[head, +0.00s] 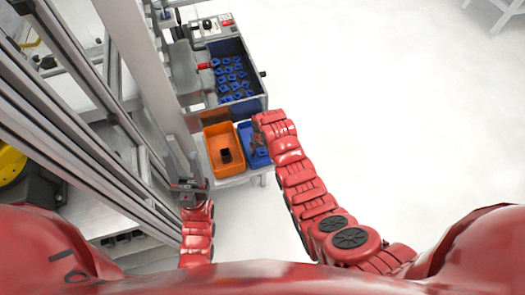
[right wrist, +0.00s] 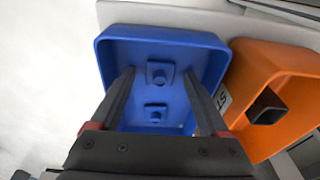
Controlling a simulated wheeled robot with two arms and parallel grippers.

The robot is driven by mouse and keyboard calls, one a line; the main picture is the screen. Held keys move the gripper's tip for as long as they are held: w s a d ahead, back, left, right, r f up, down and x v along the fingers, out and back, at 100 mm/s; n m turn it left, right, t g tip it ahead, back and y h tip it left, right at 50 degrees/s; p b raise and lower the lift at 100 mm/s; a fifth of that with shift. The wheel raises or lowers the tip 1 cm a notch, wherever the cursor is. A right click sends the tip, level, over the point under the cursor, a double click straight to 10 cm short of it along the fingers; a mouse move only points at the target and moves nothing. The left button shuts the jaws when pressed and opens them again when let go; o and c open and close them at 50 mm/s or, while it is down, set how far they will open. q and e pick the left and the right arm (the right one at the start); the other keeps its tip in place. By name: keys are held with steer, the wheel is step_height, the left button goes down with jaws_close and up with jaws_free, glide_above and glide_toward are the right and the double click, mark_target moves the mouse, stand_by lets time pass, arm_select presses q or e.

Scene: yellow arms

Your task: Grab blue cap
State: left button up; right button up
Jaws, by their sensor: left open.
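Two blue caps with square bases and round knobs lie in the blue bin in the right wrist view, an upper blue cap (right wrist: 160,74) and a lower blue cap (right wrist: 155,113). My right gripper (right wrist: 160,73) is open above the blue bin (right wrist: 215,58), its fingers apart on either side of the caps. I cannot tell how far above them the tips are. In the head view the right gripper (head: 257,141) partly hides the blue bin (head: 244,130). My left gripper (head: 187,168) is open and empty, left of the orange bin.
An orange bin (head: 213,134) with a dark part (head: 226,156) inside stands beside the blue bin. Behind them is a grey box (head: 263,100) holding many blue parts (head: 232,77). A metal frame (head: 130,120) stands at the left. The floor at right is clear.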

jaws_close()
stand_by(0.3)
